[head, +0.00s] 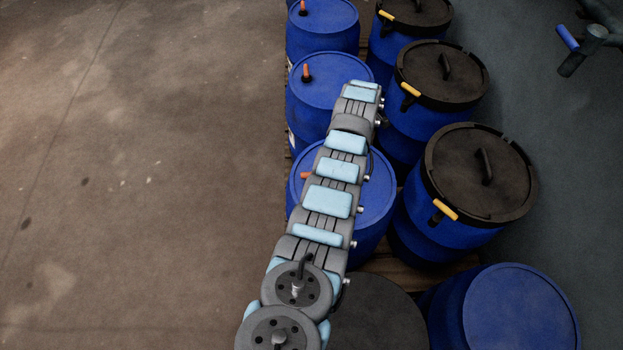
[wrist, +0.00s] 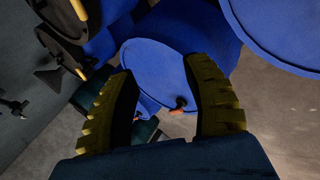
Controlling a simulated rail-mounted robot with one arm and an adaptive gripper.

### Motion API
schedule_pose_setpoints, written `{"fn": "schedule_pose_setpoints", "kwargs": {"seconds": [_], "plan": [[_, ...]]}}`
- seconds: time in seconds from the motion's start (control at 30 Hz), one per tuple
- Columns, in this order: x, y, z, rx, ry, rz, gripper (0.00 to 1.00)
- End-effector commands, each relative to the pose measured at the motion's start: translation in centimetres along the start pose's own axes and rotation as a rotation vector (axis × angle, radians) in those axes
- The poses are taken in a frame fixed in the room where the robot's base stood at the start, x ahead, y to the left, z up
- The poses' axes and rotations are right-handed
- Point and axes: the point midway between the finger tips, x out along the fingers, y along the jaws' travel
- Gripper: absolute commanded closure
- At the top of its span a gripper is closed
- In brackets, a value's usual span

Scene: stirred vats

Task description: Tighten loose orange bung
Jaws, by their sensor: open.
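In the head view, several blue drums with flat blue lids have orange bungs near their left rims. One bung (head: 306,73) is on the drum (head: 325,65) just beyond my arm's end, another (head: 303,7) on the drum behind it. A third bung (head: 305,175) shows beside my arm on the nearer drum (head: 377,195). I cannot tell which bung is loose. My gripper is hidden in the head view. In the wrist view, my gripper (wrist: 160,65) is open and empty, with a blue lid (wrist: 160,70) beyond its fingers. A dark and orange bung (wrist: 180,103) shows between them, apart from both.
Drums with black lids (head: 480,170) and yellow-handled clamps (head: 445,210) stand in a row to the right. Another blue lid (head: 520,310) is at the lower right. The drums stand on wooden pallets. The brown floor (head: 140,180) at left is clear.

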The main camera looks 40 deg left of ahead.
Motion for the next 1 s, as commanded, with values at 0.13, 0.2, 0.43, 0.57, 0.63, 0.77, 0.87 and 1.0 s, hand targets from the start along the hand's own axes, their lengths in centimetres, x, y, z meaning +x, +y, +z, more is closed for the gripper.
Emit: {"fn": "schedule_pose_setpoints", "kwargs": {"seconds": [0.13, 0.2, 0.43, 0.57, 0.63, 0.77, 0.87, 1.0], "plan": [[-0.2, -3.0, -2.4, -0.128, -0.027, -0.165, 0.50], [-0.9, -4.4, -3.3, -0.190, -0.037, -0.246, 0.50], [-4.9, -9.2, -5.9, -0.392, -0.053, -0.517, 0.50], [-8.0, -11.6, -7.0, -0.498, -0.050, -0.663, 0.50], [-9.7, -12.6, -7.5, -0.546, -0.046, -0.728, 0.50], [-12.1, -13.9, -7.9, -0.607, -0.040, -0.819, 0.50], [-13.2, -14.3, -8.1, -0.631, -0.035, -0.853, 0.50], [-13.7, -14.5, -8.1, -0.640, -0.034, -0.868, 0.50]]}}
